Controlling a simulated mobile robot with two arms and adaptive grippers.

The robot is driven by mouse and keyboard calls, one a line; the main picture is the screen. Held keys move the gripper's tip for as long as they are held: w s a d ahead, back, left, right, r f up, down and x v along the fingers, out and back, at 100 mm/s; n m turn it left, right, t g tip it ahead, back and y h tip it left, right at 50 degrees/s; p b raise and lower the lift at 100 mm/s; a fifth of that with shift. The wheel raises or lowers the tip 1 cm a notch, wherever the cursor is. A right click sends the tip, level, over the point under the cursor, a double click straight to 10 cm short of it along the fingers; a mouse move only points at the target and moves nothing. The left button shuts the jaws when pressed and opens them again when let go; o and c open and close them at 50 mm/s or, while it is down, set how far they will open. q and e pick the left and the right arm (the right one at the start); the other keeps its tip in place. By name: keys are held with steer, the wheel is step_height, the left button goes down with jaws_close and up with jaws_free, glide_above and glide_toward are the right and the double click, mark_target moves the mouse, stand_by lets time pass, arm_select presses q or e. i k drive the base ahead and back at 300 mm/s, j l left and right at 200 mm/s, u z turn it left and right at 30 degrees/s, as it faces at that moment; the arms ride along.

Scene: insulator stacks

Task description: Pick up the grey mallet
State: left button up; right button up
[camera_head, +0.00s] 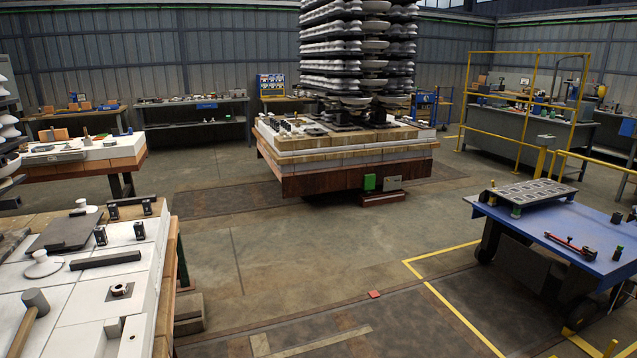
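A mallet with a grey cylindrical head (36,301) and a light wooden handle lies on the white-topped table (78,318) at the lower left. Its handle runs down toward the bottom left and seems cut off by the picture's edge. Neither of my grippers shows in the head view, so their state is hidden.
Near the mallet are a white knobbed disc (43,265), a dark bar (105,260), a grey plate (66,231) and small black blocks. A blue cart (520,225) stands at right. A central platform (345,160) carries tall insulator stacks (360,50). Open floor (290,255) lies between.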

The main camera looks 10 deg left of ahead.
mark_target(37, 305)
steer(key=u, duration=1.8)
